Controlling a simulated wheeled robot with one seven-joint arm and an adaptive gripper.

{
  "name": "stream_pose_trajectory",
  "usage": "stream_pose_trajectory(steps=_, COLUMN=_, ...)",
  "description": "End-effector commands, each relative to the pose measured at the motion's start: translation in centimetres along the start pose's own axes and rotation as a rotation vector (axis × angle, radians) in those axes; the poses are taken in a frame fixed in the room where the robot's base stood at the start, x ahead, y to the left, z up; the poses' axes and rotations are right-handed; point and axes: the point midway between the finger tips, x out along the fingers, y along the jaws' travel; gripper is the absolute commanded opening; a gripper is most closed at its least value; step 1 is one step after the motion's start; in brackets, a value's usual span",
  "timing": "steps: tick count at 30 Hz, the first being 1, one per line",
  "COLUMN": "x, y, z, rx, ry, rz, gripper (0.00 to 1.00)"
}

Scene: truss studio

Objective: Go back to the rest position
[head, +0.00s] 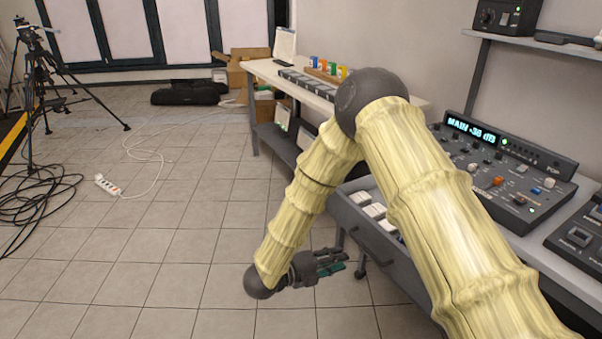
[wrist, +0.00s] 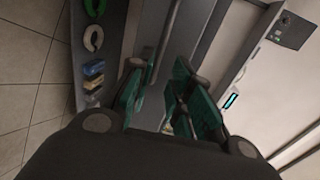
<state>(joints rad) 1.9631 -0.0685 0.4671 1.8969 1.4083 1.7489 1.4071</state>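My gripper (head: 330,264) hangs low over the tiled floor, left of the mixing desk, with its fingers pointing right in the head view. In the wrist view the two green-padded fingers (wrist: 165,98) stand apart. I see nothing held between them. My arm, in a pale yellow ribbed cover, reaches forward from the lower right and bends down at a dark elbow joint.
An open grey drawer (head: 372,236) with white items juts out near my gripper. The mixing console (head: 505,170) stands right. A white workbench (head: 262,70) is behind my arm. A tripod (head: 40,85), black cables (head: 35,200) and a power strip (head: 108,186) occupy the left floor.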

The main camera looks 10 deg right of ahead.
Motion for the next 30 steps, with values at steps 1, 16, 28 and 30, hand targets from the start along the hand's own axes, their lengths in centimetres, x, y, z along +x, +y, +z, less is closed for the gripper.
stream_pose_trajectory(steps=1, x=0.1, y=0.1, z=-0.1, rx=-0.013, ry=-0.007, rz=0.003, gripper=0.21)
stream_pose_trajectory(steps=16, x=3.8, y=10.9, z=-6.8, rx=-0.913, ry=-0.579, rz=0.209, gripper=0.21)
stream_pose_trajectory(steps=28, x=-1.1, y=18.1, z=-24.9, rx=-1.805, ry=-1.289, rz=0.353, gripper=0.21)
stream_pose_trajectory(steps=30, x=-2.2, y=18.4, z=-28.4, rx=-1.917, ry=-1.415, rz=0.367, gripper=0.21)
